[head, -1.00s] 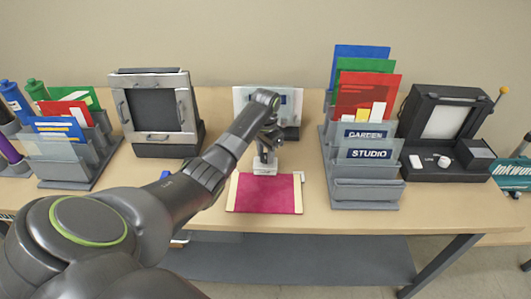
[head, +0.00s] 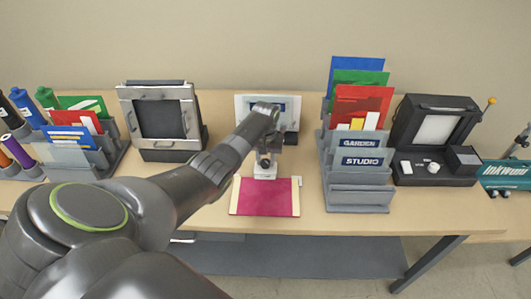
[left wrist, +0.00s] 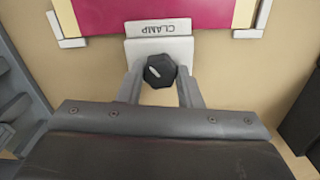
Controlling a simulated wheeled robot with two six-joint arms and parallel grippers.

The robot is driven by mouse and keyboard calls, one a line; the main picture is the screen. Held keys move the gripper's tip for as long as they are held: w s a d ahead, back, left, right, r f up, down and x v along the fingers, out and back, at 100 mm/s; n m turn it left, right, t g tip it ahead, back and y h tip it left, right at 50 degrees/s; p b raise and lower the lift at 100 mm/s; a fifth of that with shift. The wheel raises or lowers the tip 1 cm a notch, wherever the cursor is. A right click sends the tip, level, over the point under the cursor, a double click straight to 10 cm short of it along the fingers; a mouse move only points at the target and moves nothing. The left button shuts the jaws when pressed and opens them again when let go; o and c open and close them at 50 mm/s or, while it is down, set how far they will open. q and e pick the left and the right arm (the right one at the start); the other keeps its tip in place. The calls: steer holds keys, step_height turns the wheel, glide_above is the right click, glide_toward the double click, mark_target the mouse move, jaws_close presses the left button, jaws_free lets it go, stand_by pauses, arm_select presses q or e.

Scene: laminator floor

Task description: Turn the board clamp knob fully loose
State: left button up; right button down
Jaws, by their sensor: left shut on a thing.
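The clamp knob (left wrist: 160,70) is black and hexagonal with a white pointer mark, and it stands on a light plate labelled CLAMP (left wrist: 160,30). In the left wrist view the mark runs at a slant from upper left to lower right. My left gripper (left wrist: 160,78) is shut on the knob, one finger on each side. In the head view my left gripper (head: 265,156) comes down over the clamp plate (head: 265,173), at the back edge of the magenta board (head: 265,196), and mostly hides the knob. My right gripper is not in view.
A grey framed press (head: 160,115) and a rack with coloured folders (head: 75,145) stand to the left. A grey sorter (head: 360,195) with GARDEN and STUDIO cards and a black device (head: 437,140) stand to the right. Bare tabletop lies around the board.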

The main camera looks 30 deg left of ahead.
mark_target(265, 161)
arm_select(q)
steer(key=n+p, duration=0.1)
steer(key=n, duration=0.1)
steer(key=n+p, duration=0.2)
steer(key=n, duration=0.1)
steer(key=shift+r+n, duration=0.2)
steer(key=shift+n, duration=0.1)
steer(key=n+p, duration=0.1)
steer(key=n, duration=0.3)
steer(key=shift+w+f+n, duration=0.1)
steer(key=shift+n, duration=0.3)
steer(key=o, duration=1)
steer(key=shift+r+p, duration=0.55)
step_height(265, 161, up, 5)
steer(key=shift+f+p, duration=0.1)
steer(key=shift+p, duration=0.55)
step_height(265, 161, up, 12)
steer(key=shift+f+b, duration=0.25)
steer(key=shift+b, duration=0.65)
